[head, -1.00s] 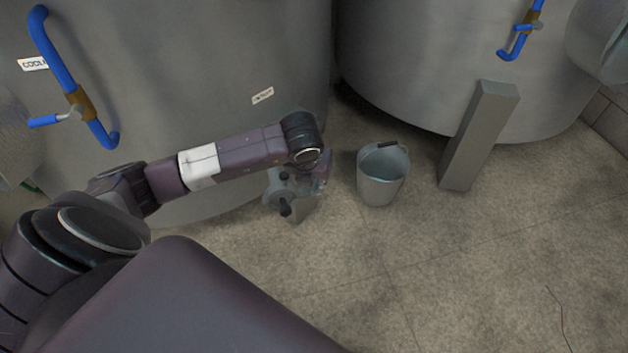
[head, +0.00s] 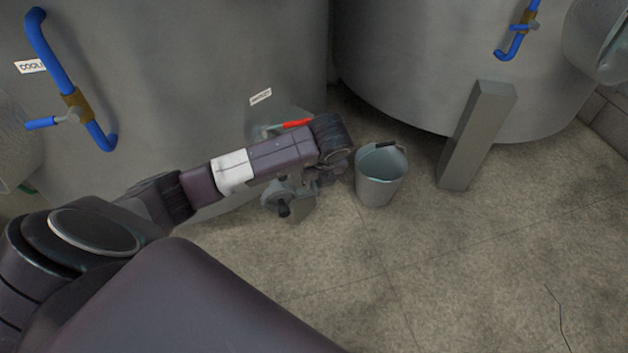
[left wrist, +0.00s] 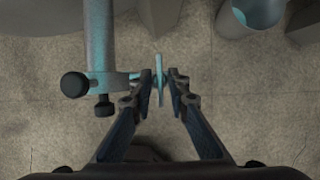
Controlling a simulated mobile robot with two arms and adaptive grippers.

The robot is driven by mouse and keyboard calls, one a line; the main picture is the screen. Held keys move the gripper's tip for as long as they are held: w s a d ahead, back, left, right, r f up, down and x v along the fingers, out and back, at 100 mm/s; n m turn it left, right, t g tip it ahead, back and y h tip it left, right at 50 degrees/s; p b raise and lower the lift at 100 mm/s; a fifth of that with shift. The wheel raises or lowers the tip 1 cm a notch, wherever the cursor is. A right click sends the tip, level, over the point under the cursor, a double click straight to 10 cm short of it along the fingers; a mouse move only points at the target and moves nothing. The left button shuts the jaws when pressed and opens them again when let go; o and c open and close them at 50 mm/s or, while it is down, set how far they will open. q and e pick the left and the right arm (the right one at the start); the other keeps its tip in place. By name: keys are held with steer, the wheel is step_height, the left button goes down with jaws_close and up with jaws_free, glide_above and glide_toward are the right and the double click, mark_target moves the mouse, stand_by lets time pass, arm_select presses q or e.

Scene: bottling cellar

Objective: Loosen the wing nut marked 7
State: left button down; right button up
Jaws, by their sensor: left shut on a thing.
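My left gripper (left wrist: 165,84) is shut on a thin pale-teal upright piece (left wrist: 160,72), seen edge-on between its fingertips. It looks like the wing nut, but no mark 7 can be read. The piece is at the end of a short stem beside a grey-teal pipe fitting (left wrist: 100,45) with black knobs (left wrist: 74,84). In the head view the fitting (head: 285,198) stands low by the left tank, and my left arm's wrist hides most of the gripper and the piece. My right gripper is in neither view.
A metal bucket (head: 381,178) stands on the floor just right of my left wrist. A slanted grey tank leg (head: 477,138) is farther right. A red-handled valve (head: 297,125) sits on the left tank (head: 200,60) behind my arm. The floor at right is clear.

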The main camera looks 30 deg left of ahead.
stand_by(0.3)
arm_select(q)
steer(key=c, duration=1.9)
jaws_free()
steer(key=shift+v, duration=6)
